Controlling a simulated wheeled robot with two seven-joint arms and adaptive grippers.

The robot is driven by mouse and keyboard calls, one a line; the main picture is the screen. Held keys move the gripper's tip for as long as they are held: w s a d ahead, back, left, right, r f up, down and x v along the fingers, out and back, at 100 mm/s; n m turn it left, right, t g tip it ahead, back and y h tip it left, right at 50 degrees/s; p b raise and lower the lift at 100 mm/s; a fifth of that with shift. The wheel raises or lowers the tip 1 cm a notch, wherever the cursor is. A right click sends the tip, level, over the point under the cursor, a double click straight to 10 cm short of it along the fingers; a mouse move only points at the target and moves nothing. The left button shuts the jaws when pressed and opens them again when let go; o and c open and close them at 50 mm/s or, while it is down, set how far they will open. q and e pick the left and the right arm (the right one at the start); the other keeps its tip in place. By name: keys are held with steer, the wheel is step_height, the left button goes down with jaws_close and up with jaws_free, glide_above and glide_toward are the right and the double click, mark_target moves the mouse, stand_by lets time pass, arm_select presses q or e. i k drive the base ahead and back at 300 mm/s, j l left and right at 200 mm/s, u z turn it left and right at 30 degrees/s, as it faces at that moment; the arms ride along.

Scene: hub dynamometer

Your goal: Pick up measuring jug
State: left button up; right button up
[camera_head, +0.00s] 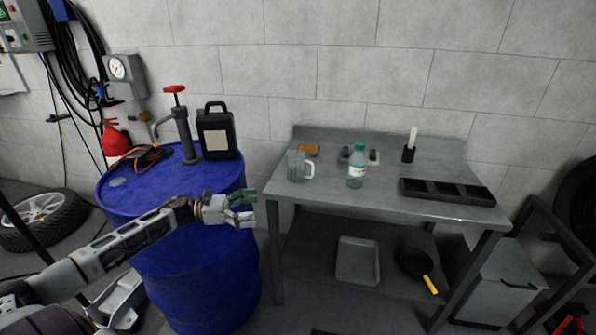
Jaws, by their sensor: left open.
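A clear measuring jug (296,166) with a pale handle on its right side stands upright at the left end of the grey metal table (370,201). My left gripper (250,208) reaches in from the left, in front of the blue drum and just left of the table's front left corner. It is open and empty, lower in the picture than the jug and to its left, apart from it. My right gripper is not in view.
A green-capped bottle (356,170) stands right of the jug, and an orange-brown item (307,150) lies behind it. A black divided tray (446,191) lies at the right. The blue drum (190,260) carries a hand pump (184,130) and a black canister (217,133).

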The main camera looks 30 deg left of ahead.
mark_target(297, 161)
steer(key=i+j, duration=0.35)
steer(key=i, duration=0.6)
